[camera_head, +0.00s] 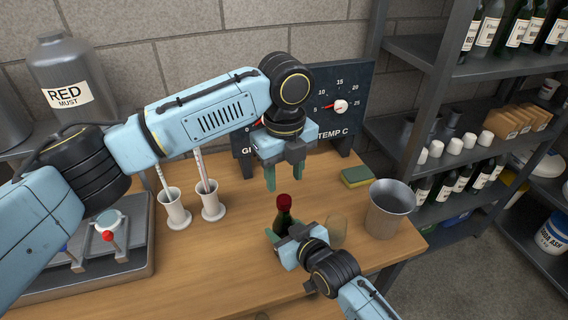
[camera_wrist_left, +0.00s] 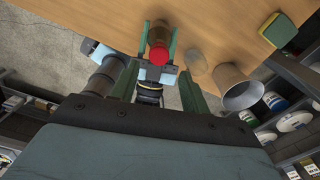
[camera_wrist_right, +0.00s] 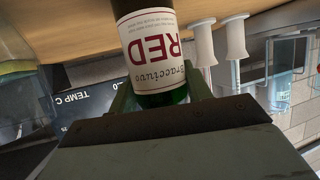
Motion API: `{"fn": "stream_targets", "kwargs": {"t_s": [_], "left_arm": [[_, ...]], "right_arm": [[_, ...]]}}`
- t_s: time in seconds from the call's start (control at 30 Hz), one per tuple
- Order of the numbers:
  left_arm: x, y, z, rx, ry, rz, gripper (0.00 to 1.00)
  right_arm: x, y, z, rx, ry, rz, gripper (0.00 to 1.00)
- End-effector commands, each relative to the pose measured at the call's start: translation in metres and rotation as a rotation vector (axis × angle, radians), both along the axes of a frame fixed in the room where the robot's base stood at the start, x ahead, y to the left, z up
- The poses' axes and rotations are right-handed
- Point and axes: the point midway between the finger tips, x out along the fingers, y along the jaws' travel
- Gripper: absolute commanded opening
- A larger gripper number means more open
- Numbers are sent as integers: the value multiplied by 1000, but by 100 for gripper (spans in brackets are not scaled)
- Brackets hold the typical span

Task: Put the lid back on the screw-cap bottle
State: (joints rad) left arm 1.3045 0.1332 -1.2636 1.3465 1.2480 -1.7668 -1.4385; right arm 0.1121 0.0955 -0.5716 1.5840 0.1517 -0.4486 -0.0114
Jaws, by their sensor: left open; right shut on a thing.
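The screw-cap bottle (camera_head: 284,222) is dark green glass and stands upright on the wooden table. Its cream label reading "RED" faces my right wrist view (camera_wrist_right: 150,45). My right gripper (camera_head: 286,236) is shut around the bottle's body. The red lid (camera_head: 283,201) sits on top of the bottle's neck; I cannot tell whether it is screwed tight. My left gripper (camera_head: 283,176) is open and empty, pointing down just above the lid. In the left wrist view the lid (camera_wrist_left: 159,55) shows between its fingers, apart from them.
A gauge board (camera_head: 350,85) stands at the back. Two white holders (camera_head: 211,206) with rods and a grey device (camera_head: 118,238) are on the left.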

Motion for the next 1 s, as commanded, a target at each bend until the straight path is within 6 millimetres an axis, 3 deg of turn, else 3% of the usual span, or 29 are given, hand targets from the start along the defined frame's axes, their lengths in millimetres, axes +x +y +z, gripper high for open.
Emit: {"fn": "stream_targets", "kwargs": {"t_s": [1.0], "left_arm": [[-1, 0, 15, 0, -1, 1916, 46]], "right_arm": [[0, 0, 0, 0, 1, 0, 0]]}}
